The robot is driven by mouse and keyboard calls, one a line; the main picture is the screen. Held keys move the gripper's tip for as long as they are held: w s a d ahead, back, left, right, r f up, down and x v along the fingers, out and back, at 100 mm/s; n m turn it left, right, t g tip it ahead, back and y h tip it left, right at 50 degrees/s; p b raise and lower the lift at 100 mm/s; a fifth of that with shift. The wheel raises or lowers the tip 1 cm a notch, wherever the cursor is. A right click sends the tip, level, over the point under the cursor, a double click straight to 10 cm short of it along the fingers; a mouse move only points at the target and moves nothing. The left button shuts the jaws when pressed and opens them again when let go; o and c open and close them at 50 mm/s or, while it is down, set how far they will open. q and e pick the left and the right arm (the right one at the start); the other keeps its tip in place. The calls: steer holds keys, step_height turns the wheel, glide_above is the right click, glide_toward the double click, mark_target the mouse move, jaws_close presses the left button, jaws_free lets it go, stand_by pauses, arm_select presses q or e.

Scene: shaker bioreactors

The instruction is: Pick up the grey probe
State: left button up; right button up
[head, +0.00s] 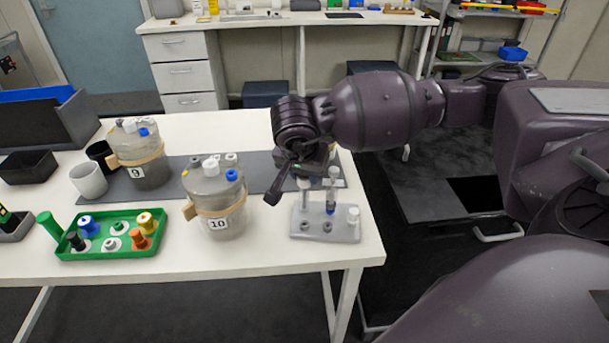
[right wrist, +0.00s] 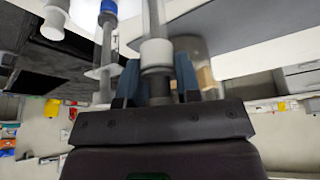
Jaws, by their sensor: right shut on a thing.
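A grey rack (head: 325,229) stands near the table's right edge with upright probes in it. In the right wrist view, my right gripper (right wrist: 157,78) is shut around the grey probe (right wrist: 156,86), which has a dark grey part between the fingers and a white collar (right wrist: 155,52). In the head view my right gripper (head: 304,177) is low over the rack's back left, and that probe (head: 304,193) stands below it, its top partly hidden. I cannot tell whether it is clear of the rack. A syringe-like probe with blue (head: 331,192) stands beside it. My left gripper is not in view.
Vessel 10 (head: 217,206) stands left of the rack, vessel 9 (head: 149,172) farther left. A green tray (head: 98,250) holds several coloured caps. A short white-topped piece (head: 353,214) is at the rack's right. The table front by the rack is clear.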

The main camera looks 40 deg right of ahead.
steer(key=shift+r, duration=0.55)
step_height(320, 180, up, 19)
steer(key=s+p, duration=0.3)
steer(key=p, duration=0.5)
steer(key=shift+w+f+p, duration=0.5)
steer(key=shift+f+p, duration=0.2)
steer(key=shift+f, duration=0.55)
steer(key=shift+w+f+p, duration=0.5)
steer(key=shift+f+p, duration=0.2)
steer(key=shift+f, duration=0.5)
steer(key=shift+w+f+p, duration=0.5)
steer(key=shift+f+p, duration=0.2)
steer(key=shift+f, duration=0.55)
steer(key=shift+f+b, duration=0.4)
steer(key=shift+f, duration=0.65)
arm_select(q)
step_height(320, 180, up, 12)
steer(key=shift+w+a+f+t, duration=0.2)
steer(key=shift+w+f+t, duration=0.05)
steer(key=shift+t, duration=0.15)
